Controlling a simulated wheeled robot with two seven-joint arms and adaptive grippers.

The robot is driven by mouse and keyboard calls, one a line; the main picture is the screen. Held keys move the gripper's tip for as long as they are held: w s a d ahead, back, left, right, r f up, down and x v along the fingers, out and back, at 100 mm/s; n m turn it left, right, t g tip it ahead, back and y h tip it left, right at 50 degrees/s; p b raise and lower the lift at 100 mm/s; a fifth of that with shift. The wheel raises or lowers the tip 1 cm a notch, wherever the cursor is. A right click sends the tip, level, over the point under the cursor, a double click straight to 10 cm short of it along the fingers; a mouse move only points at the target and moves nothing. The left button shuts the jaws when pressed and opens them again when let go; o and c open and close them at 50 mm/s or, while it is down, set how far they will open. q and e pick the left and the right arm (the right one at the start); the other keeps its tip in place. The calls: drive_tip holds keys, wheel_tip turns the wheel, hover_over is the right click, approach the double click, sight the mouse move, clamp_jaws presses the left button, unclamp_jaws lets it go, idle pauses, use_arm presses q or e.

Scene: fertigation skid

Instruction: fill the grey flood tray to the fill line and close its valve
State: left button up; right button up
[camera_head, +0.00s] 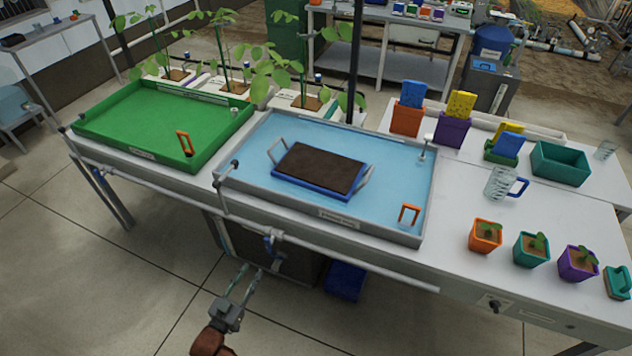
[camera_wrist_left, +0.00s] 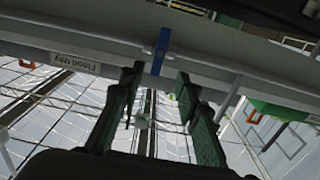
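The grey flood tray (camera_head: 432,190) stands on the bench and holds a sheet of light blue water. A blue carrier with a dark brown slab (camera_head: 320,168) and two grey handles sits in the water. I cannot make out a fill line. The blue valve handle (camera_head: 270,243) is on the pipe below the tray's front edge; the left wrist view shows it as a blue lever (camera_wrist_left: 161,50). My left gripper (camera_head: 252,270) is open and empty, just below and in front of the valve, with its fingers (camera_wrist_left: 158,85) apart on either side of the lever's line. My right gripper is not visible.
A green tray (camera_head: 110,145) stands to the left. A grey pipe (camera_head: 350,264) runs along the bench front. An orange handle (camera_head: 408,214) stands in the flood tray's near right corner. A glass jug (camera_head: 500,184) and potted seedlings (camera_head: 485,236) stand to the right.

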sight(267, 245)
use_arm(q)
drive_tip(key=b+x, duration=0.1)
drive_tip(key=x, duration=1.1)
drive_tip(key=shift+w+d+r, duration=0.15)
drive_tip(key=shift+w, duration=0.15)
drive_tip(key=shift+c, duration=0.2)
clamp_jaws()
